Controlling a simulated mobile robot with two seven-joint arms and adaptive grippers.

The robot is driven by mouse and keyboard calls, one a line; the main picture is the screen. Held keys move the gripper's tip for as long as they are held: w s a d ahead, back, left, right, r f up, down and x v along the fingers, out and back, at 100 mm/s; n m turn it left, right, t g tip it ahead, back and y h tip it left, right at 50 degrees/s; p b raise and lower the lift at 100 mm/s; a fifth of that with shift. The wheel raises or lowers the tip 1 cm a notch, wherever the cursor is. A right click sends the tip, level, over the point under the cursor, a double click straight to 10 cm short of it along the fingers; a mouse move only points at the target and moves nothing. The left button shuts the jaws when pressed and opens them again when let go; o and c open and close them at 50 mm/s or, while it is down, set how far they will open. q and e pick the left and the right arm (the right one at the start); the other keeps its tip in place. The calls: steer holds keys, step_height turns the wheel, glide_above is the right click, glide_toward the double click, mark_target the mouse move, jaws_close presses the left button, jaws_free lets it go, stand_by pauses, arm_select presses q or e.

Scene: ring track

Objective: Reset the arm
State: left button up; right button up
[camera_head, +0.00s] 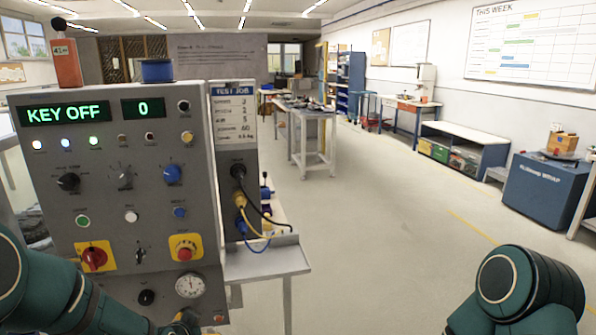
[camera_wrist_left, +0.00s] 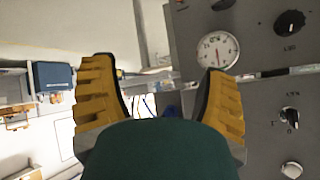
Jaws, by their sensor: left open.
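The grey control panel (camera_head: 110,190) stands at the left, with a green display (camera_head: 65,114) reading "KEY OFF" and a smaller display (camera_head: 151,108) reading "0". Low on it are a red rotary switch on yellow (camera_head: 94,258), a small dark switch (camera_head: 140,256), a red button on yellow (camera_head: 184,250) and a round gauge (camera_head: 190,286). My left gripper (camera_wrist_left: 160,92) is open and empty, its yellow fingers apart, in front of the panel's lower part. In the head view only a bit of it shows at the bottom edge. My right arm (camera_head: 520,290) is at lower right; its gripper is outside the view.
A "TEST JOB" card (camera_head: 234,112) and cable plugs (camera_head: 240,198) are on the panel's side unit, above a metal shelf (camera_head: 268,260). Behind stand a workbench (camera_head: 312,135) and a blue cabinet (camera_head: 545,190) along the right wall. The middle floor is clear.

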arm_select(q)
steer(key=s+d+f+n+g+h, duration=0.1)
steer(key=s+d+f+n+g, duration=0.2)
steer(key=s+d+f, duration=0.3)
steer(key=s+d+f+n+g+h, duration=0.1)
steer(key=s+d+f+n+g, duration=0.2)
steer(key=s+f, duration=0.8)
steer(key=s+d+g, duration=0.2)
steer(key=s+d, duration=0.1)
steer(key=d, duration=0.1)
steer(key=shift+s+d+f+n+h, duration=0.2)
steer(key=shift+s+f+n+h, duration=0.05)
steer(key=shift+s+n+h, duration=0.15)
